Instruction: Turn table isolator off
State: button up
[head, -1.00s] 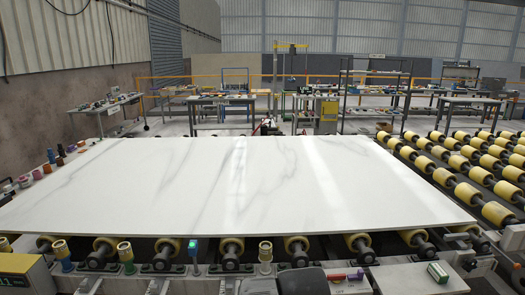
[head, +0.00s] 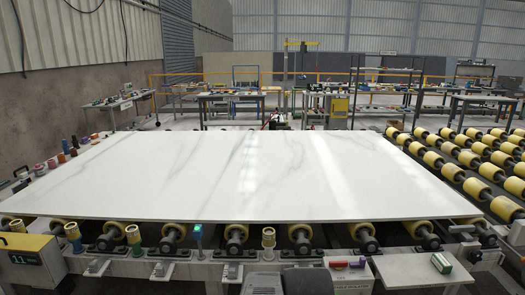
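A large white marble slab (head: 290,180) lies flat on the rollers. My gripper is not recognisable in the head view. Grey and dark shapes at the bottom middle may be parts of me.
Yellow rollers (head: 300,233) run under the slab's front edge, with more rollers (head: 475,165) on the right. Coloured spools line the left edge. Workbenches (head: 230,97) stand behind.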

aim_at(337, 265)
jog(key=l, duration=0.2)
jog(key=u, duration=0.1)
jog(key=i+l+u, duration=0.35)
jog(key=i+l, duration=0.3)
jog(key=l, duration=0.1)
